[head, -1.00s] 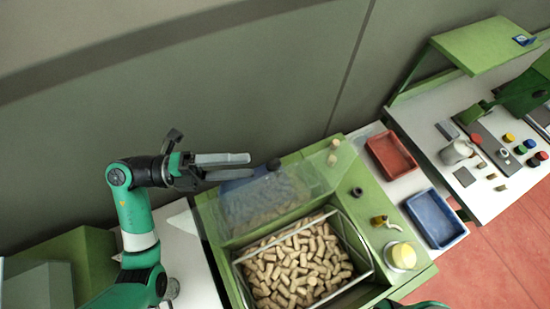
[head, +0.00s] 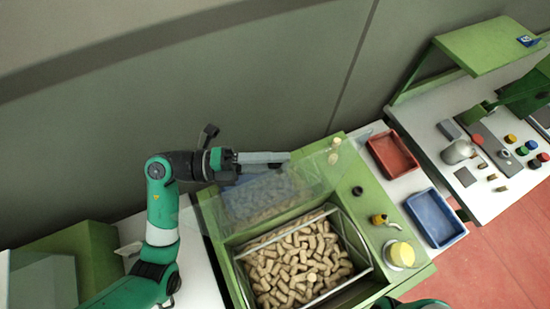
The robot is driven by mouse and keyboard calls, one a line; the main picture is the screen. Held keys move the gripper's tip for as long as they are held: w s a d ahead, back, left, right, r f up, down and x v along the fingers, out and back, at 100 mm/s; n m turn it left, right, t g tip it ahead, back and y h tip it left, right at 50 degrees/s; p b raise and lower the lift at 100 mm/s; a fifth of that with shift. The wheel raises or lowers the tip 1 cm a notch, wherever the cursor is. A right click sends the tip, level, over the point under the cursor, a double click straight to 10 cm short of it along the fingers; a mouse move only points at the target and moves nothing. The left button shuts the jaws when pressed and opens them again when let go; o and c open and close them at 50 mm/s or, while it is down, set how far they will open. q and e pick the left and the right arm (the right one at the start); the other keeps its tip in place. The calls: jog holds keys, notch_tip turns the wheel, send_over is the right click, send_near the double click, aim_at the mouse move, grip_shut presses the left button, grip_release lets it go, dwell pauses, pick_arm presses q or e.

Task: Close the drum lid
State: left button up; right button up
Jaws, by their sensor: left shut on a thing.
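The drum (head: 226,262) is an open green-framed bin full of cork stoppers (head: 300,262). Its clear lid (head: 318,176) stands open at the drum's back side, and corks show faintly through it. My left gripper (head: 284,157) is at the upper edge of the lid, its fingers pointing right, shut on the lid. The exact grip point is hard to see behind the fingers. A small part of my right arm shows at the bottom edge; its gripper is out of view.
Right of the drum, a black ring (head: 357,190), a brass fitting (head: 379,219) and a yellow-topped jar (head: 401,254) stand on the green top. A red tray (head: 392,153) and a blue tray (head: 434,218) lie beyond. A grey wall rises behind the lid.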

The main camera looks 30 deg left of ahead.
pick_arm(q)
grip_shut()
dwell(1.0)
